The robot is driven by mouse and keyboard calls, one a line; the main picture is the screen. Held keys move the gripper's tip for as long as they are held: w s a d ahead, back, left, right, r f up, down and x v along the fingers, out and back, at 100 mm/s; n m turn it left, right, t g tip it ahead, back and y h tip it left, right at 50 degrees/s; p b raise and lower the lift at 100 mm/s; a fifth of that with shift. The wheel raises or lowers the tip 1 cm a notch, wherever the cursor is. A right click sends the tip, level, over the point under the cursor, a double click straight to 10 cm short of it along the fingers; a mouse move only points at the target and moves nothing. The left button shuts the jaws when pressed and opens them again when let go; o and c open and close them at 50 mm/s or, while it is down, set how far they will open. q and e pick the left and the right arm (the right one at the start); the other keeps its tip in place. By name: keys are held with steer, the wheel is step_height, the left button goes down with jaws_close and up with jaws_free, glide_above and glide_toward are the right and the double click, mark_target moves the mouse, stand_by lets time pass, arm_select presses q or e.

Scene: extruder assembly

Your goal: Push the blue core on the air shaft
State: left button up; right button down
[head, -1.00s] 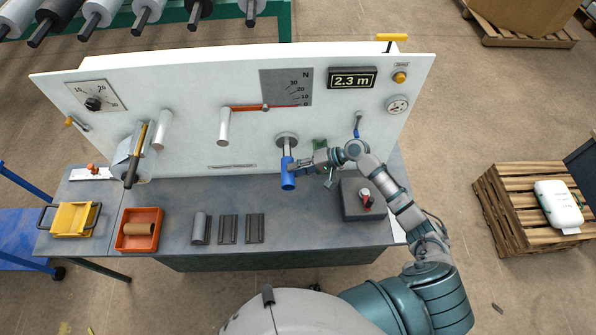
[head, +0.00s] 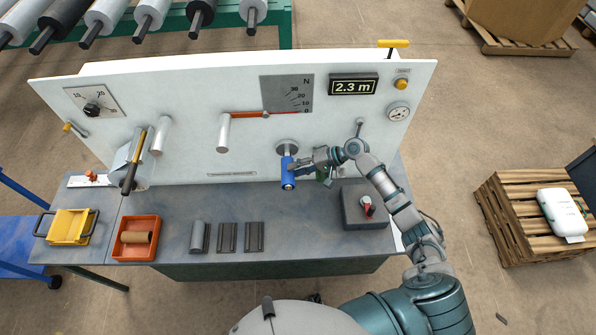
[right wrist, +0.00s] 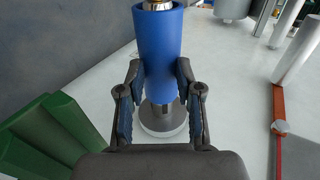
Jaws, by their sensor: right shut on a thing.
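The blue core (head: 288,174) is around the air shaft (head: 287,148) that sticks out of the white panel. In the right wrist view the blue core (right wrist: 158,45) has a bright metal tip showing at its outer end. A short grey stretch of shaft (right wrist: 160,108) shows between the core and the round base flange (right wrist: 163,121). My right gripper (head: 291,169) is shut on the core from the right side. In the wrist view its two fingers (right wrist: 158,78) press the core's sides. My left gripper is not in view.
The white panel (head: 180,85) stands behind the grey bench (head: 300,215). A green part (right wrist: 50,140) is close beside the gripper. A dark box with a red-and-white knob (head: 366,208) is to the right. An orange tray (head: 137,256) and several grey blocks (head: 227,238) lie left.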

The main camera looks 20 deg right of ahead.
steer(key=shift+w+d+b, duration=0.3)
steer(key=shift+w+b, duration=0.3)
steer(key=shift+w, duration=0.35)
steer(key=shift+w+d+b, duration=0.25)
steer(key=shift+w+b, duration=0.3)
steer(key=shift+w, duration=0.35)
steer(key=c, duration=0.7)
jaws_free()
steer(key=shift+d, duration=0.1)
steer(key=v, duration=1.2)
